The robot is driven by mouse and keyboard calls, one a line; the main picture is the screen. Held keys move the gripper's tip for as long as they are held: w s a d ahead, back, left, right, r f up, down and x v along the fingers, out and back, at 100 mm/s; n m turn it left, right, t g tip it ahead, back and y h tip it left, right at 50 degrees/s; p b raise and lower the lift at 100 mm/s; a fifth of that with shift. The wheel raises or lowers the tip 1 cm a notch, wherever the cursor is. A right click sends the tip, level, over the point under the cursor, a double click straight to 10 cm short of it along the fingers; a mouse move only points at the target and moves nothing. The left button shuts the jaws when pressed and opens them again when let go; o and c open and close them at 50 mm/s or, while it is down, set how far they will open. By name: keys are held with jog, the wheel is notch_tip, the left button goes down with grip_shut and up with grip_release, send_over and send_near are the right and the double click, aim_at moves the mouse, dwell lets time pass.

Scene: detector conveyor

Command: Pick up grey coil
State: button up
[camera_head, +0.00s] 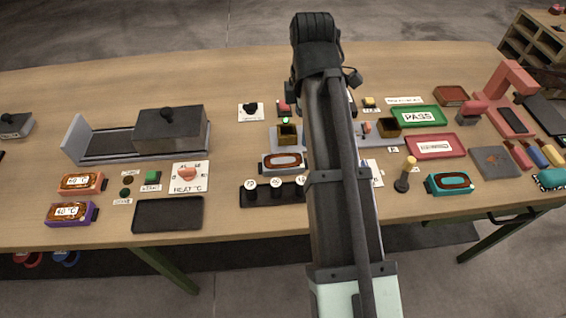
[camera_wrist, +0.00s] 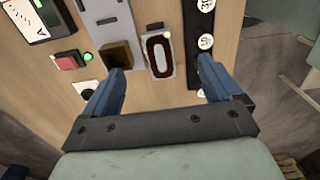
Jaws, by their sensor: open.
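The grey coil (camera_head: 283,163) is a grey-framed block with a brown-red oval winding around a pale centre. It lies on the wooden table behind the black block with white dials. In the wrist view the grey coil (camera_wrist: 159,52) appears between and slightly beyond the two blue fingertips. My gripper (camera_wrist: 160,70) is open and empty, its fingers spread to either side of the coil in the picture. I cannot tell how high it is above the coil. In the head view my dark arm crosses the middle, and the gripper does not show.
The dial block (camera_wrist: 200,40) lies close beside the right finger, and a brown open box (camera_wrist: 115,55) on a grey rail is near the left finger. A red button (camera_wrist: 67,62) is farther left. A black tray (camera_head: 168,214) and a teal coil (camera_head: 450,184) are farther off.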

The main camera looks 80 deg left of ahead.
send_over(301, 159)
jog(key=f, duration=0.8)
jog(key=shift+d+f, duration=0.1)
jog(key=shift+d, duration=0.3)
jog(key=shift+a+f, duration=0.2)
jog(key=shift+f, duration=1.2)
jog(key=shift+a+f, duration=0.15)
jog(key=shift+f, duration=1.25)
jog(key=c, duration=1.3)
jog(key=shift+r, duration=0.15)
jog(key=shift+c, duration=0.2)
